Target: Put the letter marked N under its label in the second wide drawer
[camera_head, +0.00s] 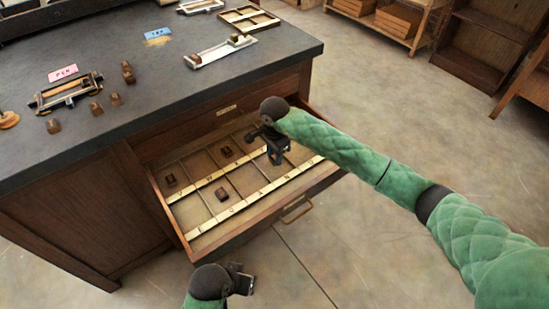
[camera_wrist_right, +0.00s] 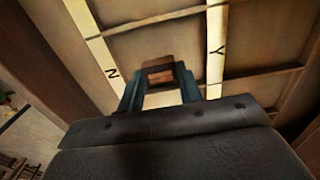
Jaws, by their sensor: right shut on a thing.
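The wide drawer (camera_head: 205,241) is pulled out, with compartments and pale label strips (camera_head: 283,184). My right gripper (camera_head: 277,156) reaches down into its far right part. In the right wrist view, my right gripper (camera_wrist_right: 170,92) is shut on a small brown letter block (camera_wrist_right: 158,72). Its mark is not legible. The block is over a compartment between the strip with the N label (camera_wrist_right: 112,73) and the strip with the Y label (camera_wrist_right: 217,50). Whether it touches the floor cannot be told. My left gripper (camera_head: 242,279) is low in front of the drawer, its jaws unclear.
Other letter blocks sit in the drawer at the left (camera_head: 171,180), back (camera_head: 226,152) and middle (camera_head: 222,195). The dark worktop (camera_head: 160,75) above holds a pink card (camera_head: 63,73), a blue card (camera_head: 158,33), metal holders (camera_head: 219,51) and loose blocks. Floor right of the drawer is clear.

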